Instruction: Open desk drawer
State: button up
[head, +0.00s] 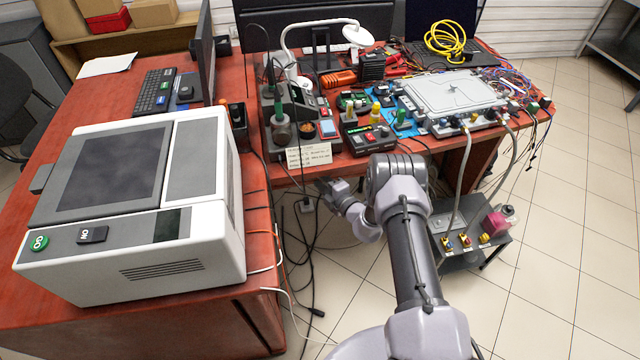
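The reddish wooden desk has a left wing (262,210) carrying a large white machine and a back wing (440,152) crowded with electronics. No drawer front or handle can be made out; the space under the back wing is partly hidden by my arm and by cables. My gripper (326,186) is small and dark, just below the front edge of the back wing, left of my arm's bend. I see nothing held in it, but its fingers are too small and dark to tell whether they are open or shut.
Loose black cables (308,250) hang to the floor near my gripper. A grey low cart (465,235) with valves and a pink bottle (494,222) stands right of my arm, with hoses rising to the desk.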

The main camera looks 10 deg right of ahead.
jog(key=shift+c, duration=0.4)
grip_shut()
dwell(1.1)
